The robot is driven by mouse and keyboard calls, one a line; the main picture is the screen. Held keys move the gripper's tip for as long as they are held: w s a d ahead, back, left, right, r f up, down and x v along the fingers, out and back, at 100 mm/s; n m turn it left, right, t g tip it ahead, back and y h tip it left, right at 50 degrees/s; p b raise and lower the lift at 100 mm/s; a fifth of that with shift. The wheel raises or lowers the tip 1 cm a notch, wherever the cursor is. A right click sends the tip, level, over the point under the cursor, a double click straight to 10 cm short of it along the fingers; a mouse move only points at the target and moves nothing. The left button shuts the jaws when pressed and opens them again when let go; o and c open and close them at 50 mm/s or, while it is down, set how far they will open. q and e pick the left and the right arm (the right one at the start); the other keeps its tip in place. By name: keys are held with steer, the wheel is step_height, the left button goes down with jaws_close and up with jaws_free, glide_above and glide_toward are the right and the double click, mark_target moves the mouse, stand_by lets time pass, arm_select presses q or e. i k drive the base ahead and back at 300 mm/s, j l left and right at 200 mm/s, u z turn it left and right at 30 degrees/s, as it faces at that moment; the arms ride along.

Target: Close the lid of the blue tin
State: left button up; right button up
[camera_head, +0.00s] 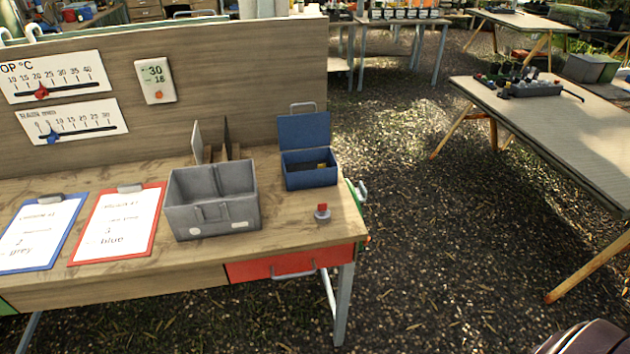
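The blue tin (310,177) stands on the right part of the wooden table, near its back right corner. Its blue lid (304,130) is up, standing roughly upright at the back edge, with a metal handle on top. The tin's inside is partly visible, with something small and yellowish in it. Neither of my grippers can be made out in the view.
A grey two-part box (212,205) stands left of the tin. A red-topped button (322,212) sits in front of the tin. Two clipboards (117,222) (38,232) lie at the left. A wooden panel (245,80) rises behind. A red drawer (290,264) is below.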

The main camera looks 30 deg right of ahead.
mark_target(308, 130)
steer(key=i+l+u, duration=0.1)
steer(key=u, duration=0.3)
steer(key=l+u, duration=0.6)
steer(key=l, duration=0.75)
steer(key=l+u, duration=0.2)
steer(key=l, duration=0.8)
steer(key=k+l+u, duration=0.1)
steer(key=l+u, duration=0.15)
steer(key=l, duration=0.7)
